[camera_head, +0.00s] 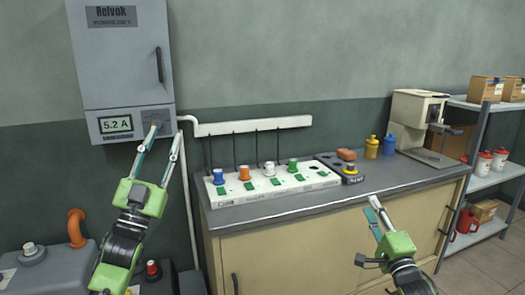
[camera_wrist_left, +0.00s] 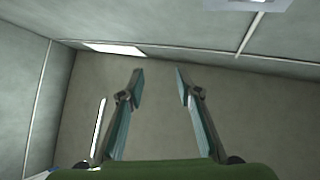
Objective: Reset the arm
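My left gripper (camera_head: 161,145) is raised in front of the lower part of a grey wall cabinet in the head view. Its two fingers are spread apart with nothing between them. The left wrist view also shows this gripper (camera_wrist_left: 158,80) open and empty, with walls and ceiling beyond it. My right gripper (camera_head: 376,212) is low, in front of the counter's front edge. Its fingers look close together, and I cannot tell whether they are fully shut. No object shows in it.
The grey cabinet (camera_head: 120,55) has a display (camera_head: 116,125) reading 5.2 A. The counter (camera_head: 330,197) holds a white rack (camera_head: 272,190) with several coloured caps, yellow (camera_head: 371,148) and blue (camera_head: 389,145) bottles and a beige machine (camera_head: 420,115). Shelves (camera_head: 490,140) stand at right.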

